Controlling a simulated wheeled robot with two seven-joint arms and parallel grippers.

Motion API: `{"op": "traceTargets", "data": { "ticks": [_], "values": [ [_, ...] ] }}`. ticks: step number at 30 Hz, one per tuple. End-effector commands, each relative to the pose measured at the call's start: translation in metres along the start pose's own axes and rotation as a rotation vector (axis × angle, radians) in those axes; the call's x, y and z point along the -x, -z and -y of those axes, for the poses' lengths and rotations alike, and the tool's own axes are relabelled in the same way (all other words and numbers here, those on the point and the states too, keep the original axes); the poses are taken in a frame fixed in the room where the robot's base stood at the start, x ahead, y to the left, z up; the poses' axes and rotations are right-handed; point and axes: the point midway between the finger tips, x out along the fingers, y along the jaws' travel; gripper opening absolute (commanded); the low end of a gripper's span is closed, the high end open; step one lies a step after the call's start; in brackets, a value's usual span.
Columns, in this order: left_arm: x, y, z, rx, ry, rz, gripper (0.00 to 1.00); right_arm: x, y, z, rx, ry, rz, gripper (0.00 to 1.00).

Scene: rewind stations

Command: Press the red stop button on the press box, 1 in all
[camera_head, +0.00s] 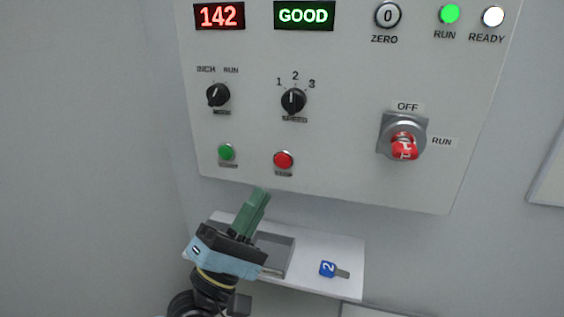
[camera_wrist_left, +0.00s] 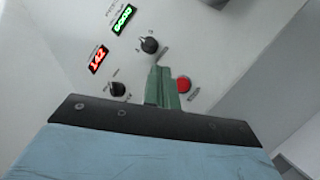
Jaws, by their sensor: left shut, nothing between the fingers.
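The press box (camera_head: 340,145) is a light grey panel on the wall. Its red stop button (camera_head: 284,160) sits at the lower middle, right of a green button (camera_head: 227,152). The red button also shows in the left wrist view (camera_wrist_left: 184,85), just right of the fingers. My left gripper (camera_head: 261,194) has green fingers, shut and empty, below and left of the red button in the head view. The fingertips look apart from the panel. In the left wrist view the gripper (camera_wrist_left: 160,72) points at the panel, and the green button is hidden. My right gripper is not in view.
A white shelf (camera_head: 330,290) under the panel holds a grey tray (camera_head: 291,258) and a blue-tagged key (camera_head: 329,269). The panel also has a mode knob (camera_head: 218,95), a speed knob (camera_head: 293,101) and a red rotary switch (camera_head: 404,146). Displays read 142 and GOOD.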

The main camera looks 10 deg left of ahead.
Motion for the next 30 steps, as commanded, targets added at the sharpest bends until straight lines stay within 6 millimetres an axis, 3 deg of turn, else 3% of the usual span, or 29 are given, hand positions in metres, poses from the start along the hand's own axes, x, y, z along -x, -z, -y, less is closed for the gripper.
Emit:
{"op": "traceTargets", "data": {
  "ticks": [18,30],
  "values": [
    [-0.051,0.038,0.039,-0.002,0.0,0.0,0.0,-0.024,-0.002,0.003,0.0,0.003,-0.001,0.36],
    [-0.058,0.042,0.042,0.0,0.001,-0.001,0.0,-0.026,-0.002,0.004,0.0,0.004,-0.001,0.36]
  ]
}}
